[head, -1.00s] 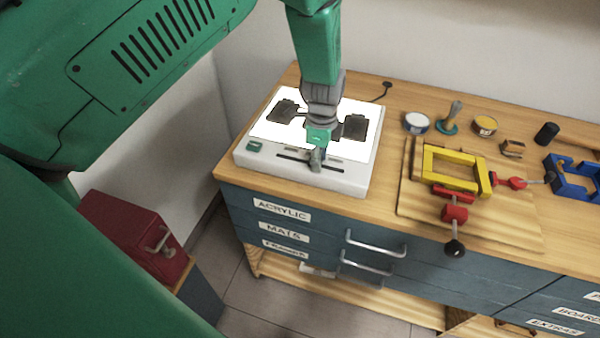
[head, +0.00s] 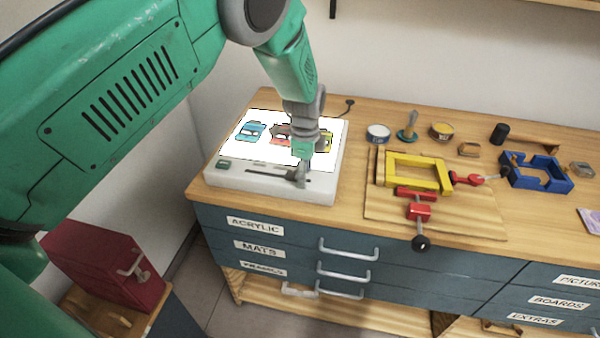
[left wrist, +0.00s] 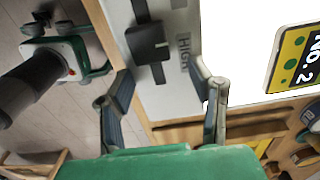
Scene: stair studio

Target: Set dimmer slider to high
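The white light box (head: 270,185) stands on the left end of the wooden counter, its panel lit. Its dimmer slider track (head: 262,173) runs along the front edge. In the left wrist view the black slider knob (left wrist: 147,43) sits on the dark track beside the word HIGH (left wrist: 184,52), with some track visible beyond it. My left gripper (head: 300,181) points down at the right part of the track. In the left wrist view its fingers (left wrist: 160,68) are apart, with the knob ahead of the gap. I cannot tell whether a finger touches the knob. My right gripper is not in view.
Blue (head: 252,131), red and yellow pieces lie on the lit panel. Right of the box are a yellow frame (head: 412,173) with red clamps, jars and a blue frame (head: 538,173). A red box (head: 105,262) stands lower left. Labelled drawers (head: 275,240) lie below.

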